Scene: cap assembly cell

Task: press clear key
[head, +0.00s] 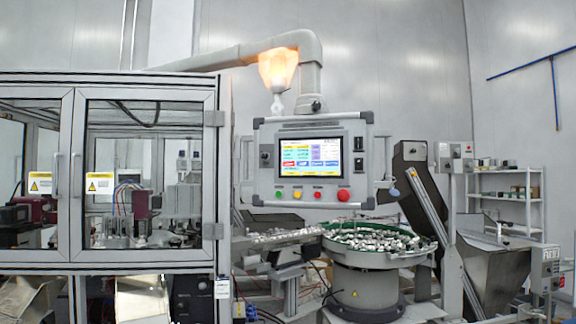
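The control panel (264,189) hangs from a grey support arm in the middle of the head view. Its touch screen (310,156) is lit and shows rows of coloured fields, with red, blue and yellow ones along the bottom. The lettering is too small to read, so I cannot tell which field or button is the clear key. Below the screen are a green button (278,194), a yellow button (297,194), a small red button (317,194) and a larger red knob (343,195). My gripper is not in view.
A glass-doored machine cabinet (68,160) stands at the left. A bowl feeder (365,275) full of small metallic parts stands below the panel, beside a tray (283,243) of similar parts. An orange-glowing lamp (278,68) hangs above the panel. Shelves (505,198) stand at the right.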

